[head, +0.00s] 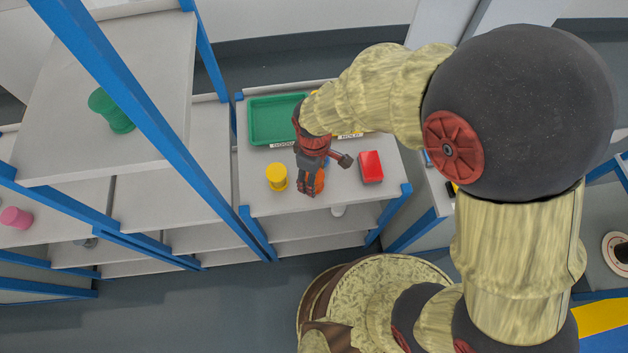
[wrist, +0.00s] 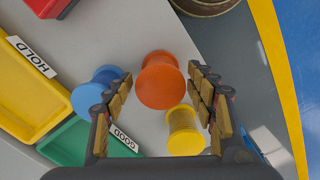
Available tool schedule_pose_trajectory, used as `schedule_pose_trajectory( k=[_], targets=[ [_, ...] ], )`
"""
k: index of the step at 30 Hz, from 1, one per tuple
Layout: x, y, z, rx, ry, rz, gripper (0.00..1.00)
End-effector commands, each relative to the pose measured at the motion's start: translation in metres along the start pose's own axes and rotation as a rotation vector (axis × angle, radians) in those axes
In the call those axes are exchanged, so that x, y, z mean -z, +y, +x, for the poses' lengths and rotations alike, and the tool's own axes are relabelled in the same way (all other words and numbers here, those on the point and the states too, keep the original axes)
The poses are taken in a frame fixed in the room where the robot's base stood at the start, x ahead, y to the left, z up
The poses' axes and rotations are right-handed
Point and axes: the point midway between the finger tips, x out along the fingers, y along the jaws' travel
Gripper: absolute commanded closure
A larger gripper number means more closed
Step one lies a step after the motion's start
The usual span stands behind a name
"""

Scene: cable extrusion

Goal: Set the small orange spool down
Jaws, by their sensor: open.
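The small orange spool (wrist: 160,80) is between the two spread fingers of my gripper (wrist: 161,90) in the wrist view, with one round end toward the camera. Visible gaps separate it from both fingers. In the head view the orange spool (head: 319,181) shows beside the fingers of my gripper (head: 307,180), over the front part of the grey worktop (head: 345,190). My gripper is open and points down. The spool seems to stand on the worktop, but its base is hidden.
A yellow spool (head: 277,176) and a blue spool (wrist: 95,92) stand close by. A red bin (head: 371,167) is to the right. A green GOOD tray (head: 272,120) and a yellow HOLD tray (wrist: 25,95) lie behind. Blue-framed shelves (head: 120,90) stand left.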

Motion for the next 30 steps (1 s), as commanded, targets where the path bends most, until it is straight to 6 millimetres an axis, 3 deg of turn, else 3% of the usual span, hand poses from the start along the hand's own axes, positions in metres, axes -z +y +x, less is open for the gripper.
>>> schedule_pose_trajectory(
  k=[3,11,30],
  targets=[
    [-0.0001,-0.0004,0.0161,0.001,-0.001,0.000,0.44],
    [0.0003,-0.0002,0.0165,-0.001,0.001,0.000,0.45],
    [0.0000,-0.0003,0.0166,0.000,0.000,0.001,0.81]
  ],
)
